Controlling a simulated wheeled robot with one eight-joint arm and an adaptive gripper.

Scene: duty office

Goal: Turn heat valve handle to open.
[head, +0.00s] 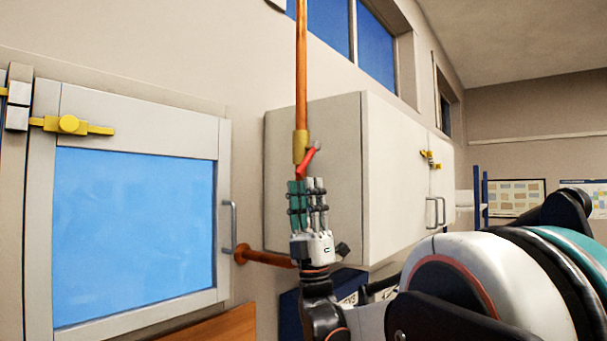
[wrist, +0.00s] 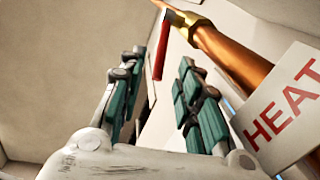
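The heat valve has a brass body (head: 300,146) on a vertical copper pipe (head: 301,60). Its red handle (head: 308,160) slants down to the left from the valve's right side in the head view. My gripper (head: 307,184) points upward just below the handle, its teal and grey fingers overlapping the pipe. In the wrist view, my gripper (wrist: 163,62) is open. The red handle (wrist: 160,50) shows in the gap between the fingers, nearer the left one. The brass body (wrist: 193,27) is beyond them. Contact with the handle cannot be told. The handle's lower end is partly hidden in the head view.
A white sign reading HEAT (wrist: 283,108) is right of the fingers in the wrist view. A white wall cabinet (head: 315,200) stands behind the pipe. A blue-paned window with a yellow latch (head: 69,124) is at left. A horizontal copper pipe (head: 262,257) runs beside my wrist.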

